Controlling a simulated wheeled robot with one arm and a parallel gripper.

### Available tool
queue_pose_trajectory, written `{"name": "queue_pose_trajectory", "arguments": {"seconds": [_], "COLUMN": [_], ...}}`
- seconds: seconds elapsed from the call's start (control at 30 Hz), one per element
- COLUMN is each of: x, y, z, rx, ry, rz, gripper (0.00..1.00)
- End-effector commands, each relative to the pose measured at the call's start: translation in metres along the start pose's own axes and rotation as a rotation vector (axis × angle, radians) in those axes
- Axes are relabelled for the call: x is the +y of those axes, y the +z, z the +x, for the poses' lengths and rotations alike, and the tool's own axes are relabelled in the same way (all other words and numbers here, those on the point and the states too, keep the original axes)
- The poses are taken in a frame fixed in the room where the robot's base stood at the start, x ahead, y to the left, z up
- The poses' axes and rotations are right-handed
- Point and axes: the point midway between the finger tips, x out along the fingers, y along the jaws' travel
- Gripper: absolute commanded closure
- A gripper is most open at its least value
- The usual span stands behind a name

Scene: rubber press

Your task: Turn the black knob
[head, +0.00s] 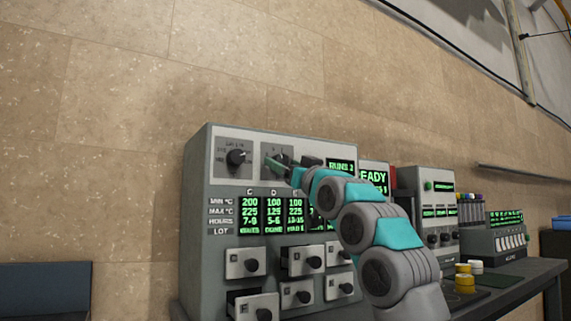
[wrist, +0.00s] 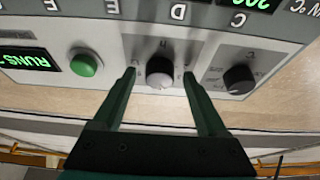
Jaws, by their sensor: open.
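The grey control cabinet (head: 194,220) has two knobs on its light upper plate. A black knob (head: 237,157) at the left is clear of my gripper, and it shows at the right of the wrist view (wrist: 238,79). A second knob (wrist: 159,70), dark with a pale grey front, sits between my open fingertips in the wrist view, with a gap on both sides. My gripper (head: 274,163) is at the upper plate in the head view and hides most of this second knob. I cannot tell whether the fingertips reach past the knob's front.
A green button (wrist: 86,63) is beside the gripper in the wrist view. Several small drawers (head: 245,262) with black knobs are below the displays, the bottom left one sticking out.

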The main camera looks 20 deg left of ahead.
Motion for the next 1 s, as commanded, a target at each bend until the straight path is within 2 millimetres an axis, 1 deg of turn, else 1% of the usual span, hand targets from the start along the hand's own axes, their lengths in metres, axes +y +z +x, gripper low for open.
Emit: {"name": "queue_pose_trajectory", "arguments": {"seconds": [0.2, 0.23, 0.87, 0.9, 1.0], "x": [0.0003, 0.0002, 0.0006, 0.0006, 0.0008], "y": [0.0005, 0.0004, 0.0005, 0.0005, 0.0006], "z": [0.0002, 0.0001, 0.0001, 0.0001, 0.0001], "rx": [0.0, 0.0, 0.0, 0.0, -0.001], "ry": [0.0, 0.0, 0.001, 0.001, 0.001], "rz": [0.0, 0.0, 0.001, 0.001, 0.001], "gripper": [0.25, 0.27, 0.98, 1.0, 1.0]}}
